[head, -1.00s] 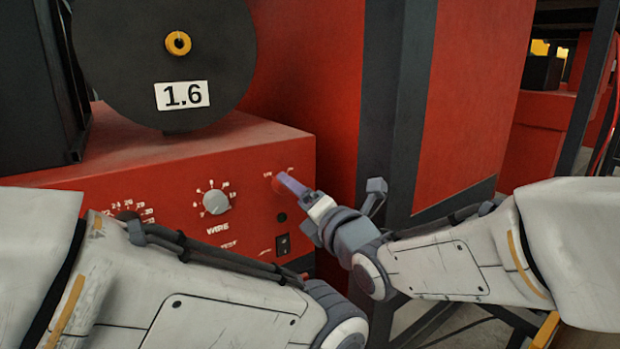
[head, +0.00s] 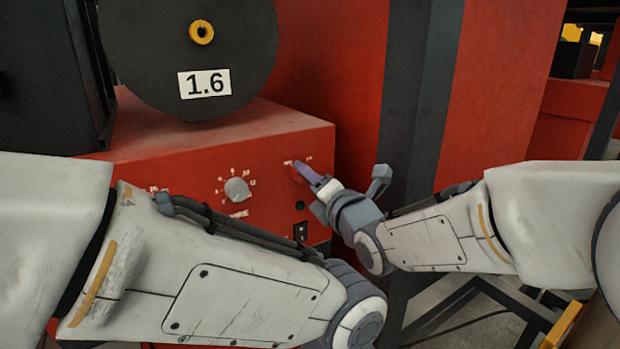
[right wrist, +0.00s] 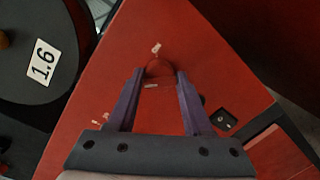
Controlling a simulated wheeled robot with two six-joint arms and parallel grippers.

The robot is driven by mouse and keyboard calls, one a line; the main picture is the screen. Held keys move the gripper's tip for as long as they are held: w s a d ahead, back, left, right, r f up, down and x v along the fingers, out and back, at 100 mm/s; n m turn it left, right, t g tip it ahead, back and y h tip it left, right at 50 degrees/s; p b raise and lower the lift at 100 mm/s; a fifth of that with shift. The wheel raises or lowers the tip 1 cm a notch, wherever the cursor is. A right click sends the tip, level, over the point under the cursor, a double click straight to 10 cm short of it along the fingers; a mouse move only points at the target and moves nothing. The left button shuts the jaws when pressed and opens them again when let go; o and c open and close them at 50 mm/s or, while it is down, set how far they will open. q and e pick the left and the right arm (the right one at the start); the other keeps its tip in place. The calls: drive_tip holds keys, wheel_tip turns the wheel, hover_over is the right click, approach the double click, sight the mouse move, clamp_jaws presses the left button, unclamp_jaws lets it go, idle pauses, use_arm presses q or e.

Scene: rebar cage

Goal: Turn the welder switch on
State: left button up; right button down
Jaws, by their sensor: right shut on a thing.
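The red welder (head: 150,135) has a control face with a red round knob, which shows in the right wrist view (right wrist: 158,68) with small pale marks above and below it. My right gripper (head: 303,172) is at the upper right of that face. In the right wrist view its purple fingers (right wrist: 161,76) lie on either side of the knob, shut on it. The knob is mostly hidden by the fingers in the head view. A black rocker switch (head: 300,232) sits lower on the face, apart from the gripper. My left gripper is outside the picture; only its arm shows.
A grey dial (head: 237,190) is on the face, left of the knob. A black spool (head: 150,60) labelled 1.6 stands on the welder. A dark post (head: 425,90) and red panels rise behind. My left arm crosses the lower left, close to the face.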

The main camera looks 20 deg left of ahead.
drive_tip(key=shift+w+d+r+m+g+b, duration=0.1)
drive_tip(key=shift+m+g+b, duration=0.35)
drive_tip(key=shift+m, duration=3.7)
drive_tip(key=shift+m+g+b, duration=0.2)
drive_tip(key=shift+m+g, duration=0.45)
drive_tip(key=shift+m, duration=3.5)
drive_tip(key=shift+c, duration=1.8)
unclamp_jaws()
